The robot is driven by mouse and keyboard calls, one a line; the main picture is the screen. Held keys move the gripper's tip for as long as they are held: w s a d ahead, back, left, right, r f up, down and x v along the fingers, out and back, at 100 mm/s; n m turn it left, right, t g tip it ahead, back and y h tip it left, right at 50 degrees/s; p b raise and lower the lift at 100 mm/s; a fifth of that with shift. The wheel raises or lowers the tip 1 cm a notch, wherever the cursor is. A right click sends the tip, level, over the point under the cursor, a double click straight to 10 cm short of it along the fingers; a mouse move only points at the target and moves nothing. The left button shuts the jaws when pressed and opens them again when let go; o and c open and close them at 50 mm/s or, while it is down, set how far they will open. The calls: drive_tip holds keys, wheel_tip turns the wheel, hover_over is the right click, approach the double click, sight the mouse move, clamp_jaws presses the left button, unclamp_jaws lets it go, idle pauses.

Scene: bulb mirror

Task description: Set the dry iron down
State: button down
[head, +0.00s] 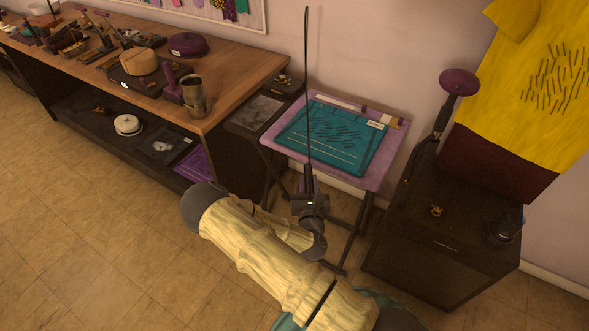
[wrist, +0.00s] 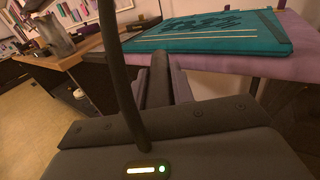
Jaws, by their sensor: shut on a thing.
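My gripper (head: 309,186) is in front of the small lilac folding table, by its near edge in the head view. In the wrist view its fingers (wrist: 167,78) are close together and point at the table edge. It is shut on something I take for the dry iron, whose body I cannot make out. A long thin dark stem (head: 308,95), perhaps its cord, rises upright at the gripper; it also crosses the wrist view (wrist: 122,80). The lilac table (head: 385,178) bears a teal mat (head: 345,160) with dark marks.
A wooden workbench (head: 262,62) with tools, a grey jug (head: 195,96) and a purple dome (head: 188,44) stands left. A dark cabinet (head: 400,250) stands right, with a dark round item (head: 503,230) and a purple-topped stand (head: 458,82). Tiled floor lies clear at lower left.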

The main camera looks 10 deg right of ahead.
drive_tip(key=shift+n+y, duration=0.7)
drive_tip(key=shift+y, duration=0.2)
drive_tip(key=d+f, duration=0.1)
drive_tip(key=s+d+f, duration=0.1)
drive_tip(key=f, duration=0.1)
drive_tip(key=shift+s+d, duration=0.1)
drive_tip(key=shift+d, duration=0.3)
drive_tip(key=shift+s+d+f, duration=0.1)
drive_tip(key=shift+s+f, duration=0.05)
drive_tip(key=shift+f, duration=0.15)
drive_tip(key=shift+r, duration=0.25)
